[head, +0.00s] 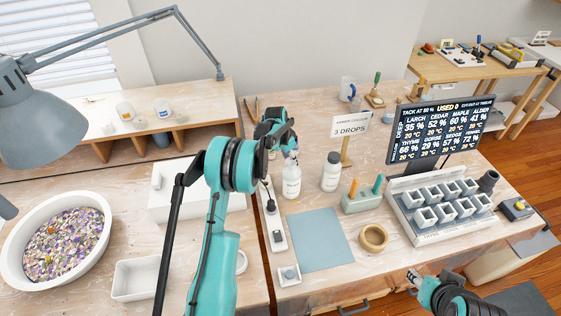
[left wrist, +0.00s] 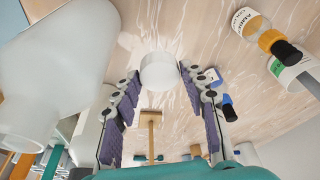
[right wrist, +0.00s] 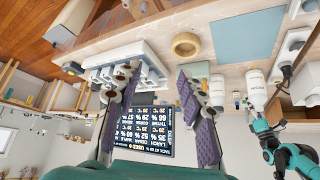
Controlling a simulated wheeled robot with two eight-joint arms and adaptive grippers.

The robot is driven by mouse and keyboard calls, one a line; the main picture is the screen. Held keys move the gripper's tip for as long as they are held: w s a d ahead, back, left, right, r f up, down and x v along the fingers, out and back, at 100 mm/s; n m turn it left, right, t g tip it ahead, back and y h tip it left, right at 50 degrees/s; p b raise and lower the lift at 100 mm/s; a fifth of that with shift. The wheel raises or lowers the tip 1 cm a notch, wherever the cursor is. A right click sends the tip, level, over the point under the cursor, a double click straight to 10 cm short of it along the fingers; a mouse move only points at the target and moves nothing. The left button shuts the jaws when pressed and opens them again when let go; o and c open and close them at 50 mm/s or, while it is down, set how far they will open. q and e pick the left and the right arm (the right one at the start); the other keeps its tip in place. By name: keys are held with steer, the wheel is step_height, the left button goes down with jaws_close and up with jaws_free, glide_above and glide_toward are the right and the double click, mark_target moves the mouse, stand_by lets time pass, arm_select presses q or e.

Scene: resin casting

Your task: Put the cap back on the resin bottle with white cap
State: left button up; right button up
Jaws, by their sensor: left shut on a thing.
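The uncapped white resin bottle (head: 291,182) stands upright on the table in the head view, and its bare neck shows large at the left of the left wrist view (left wrist: 25,125). My left gripper (head: 285,140) is beside the bottle's top in the head view. In the left wrist view its fingers (left wrist: 160,78) are shut on a white round cap (left wrist: 160,71), apart from the bottle's neck. My right gripper (head: 413,277) is low at the right front of the head view. Its fingers (right wrist: 156,78) are apart and empty in the right wrist view.
A second white bottle (head: 331,172) with a grey cap stands to the right. Around are a sign (head: 351,125), teal tool holder (head: 362,199), blue mat (head: 320,240), tape roll (head: 373,238), mould tray (head: 420,238) and monitor (head: 443,130). The mat is bare.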

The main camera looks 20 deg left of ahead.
arm_select(q)
steer(key=w+d+r+p, duration=0.1)
steer(key=d+r, duration=0.3)
steer(key=d, duration=0.3)
steer(key=shift+w+r+p, duration=0.2)
steer(key=shift+p, duration=0.1)
